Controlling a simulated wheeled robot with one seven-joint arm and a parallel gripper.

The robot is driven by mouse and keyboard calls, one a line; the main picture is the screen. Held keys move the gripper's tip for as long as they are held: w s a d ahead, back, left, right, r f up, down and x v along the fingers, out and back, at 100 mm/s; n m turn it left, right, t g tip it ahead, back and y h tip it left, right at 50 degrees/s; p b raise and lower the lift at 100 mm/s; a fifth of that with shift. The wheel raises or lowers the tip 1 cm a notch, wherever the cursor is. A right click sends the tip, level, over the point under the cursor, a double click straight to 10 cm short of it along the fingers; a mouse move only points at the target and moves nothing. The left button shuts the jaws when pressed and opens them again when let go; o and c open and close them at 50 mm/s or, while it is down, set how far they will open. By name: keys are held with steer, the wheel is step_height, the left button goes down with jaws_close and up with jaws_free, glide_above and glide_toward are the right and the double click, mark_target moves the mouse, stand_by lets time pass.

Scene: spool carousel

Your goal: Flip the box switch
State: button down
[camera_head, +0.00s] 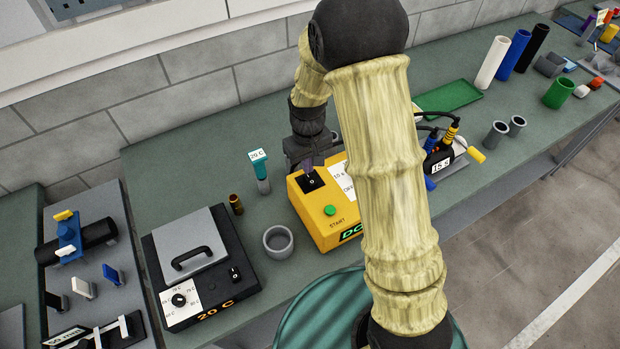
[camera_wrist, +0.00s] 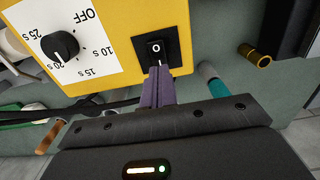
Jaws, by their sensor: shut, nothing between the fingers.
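The yellow box (camera_head: 326,228) stands on the green bench under my arm. Its black rocker switch (camera_head: 311,181) is on the top face, near the far left corner. In the wrist view the switch (camera_wrist: 156,49) shows a white "O" mark. My gripper (camera_wrist: 158,72) is shut and empty, its purple fingertips right at the lower edge of the switch. The fingers cover that lower edge, and I cannot tell whether they touch it. A timer dial (camera_wrist: 61,46) sits beside the switch on a white label. The green START button (camera_head: 330,210) is on the same box.
A black heater box (camera_head: 239,287) with a grey lid, a grey cup (camera_head: 278,241), a brass cylinder (camera_head: 236,204) and a teal-topped probe (camera_head: 260,172) stand left of the yellow box. A green tray (camera_head: 448,97) and upright tubes lie to the right.

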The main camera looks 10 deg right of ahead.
mark_target(309, 176)
steer(key=shift+f+b, duration=0.8)
steer(key=shift+f, duration=0.4)
stand_by(0.9)
steer(key=shift+r+p, duration=2.8)
steer(key=shift+r, duration=0.8)
steer(key=s+d+r+m+t+b, duration=0.1)
steer(key=s+d+r+m+b, duration=0.1)
steer(key=s+d, duration=0.3)
steer(key=s+d+r+m+t+b, duration=0.1)
steer(key=s+d+r+m+b, duration=0.1)
steer(key=s+d, duration=0.3)
steer(key=s+b, duration=0.1)
steer(key=s, duration=0.3)
steer(key=shift+s+r+m+t, duration=0.2)
steer(key=shift+r+m+t, duration=0.1)
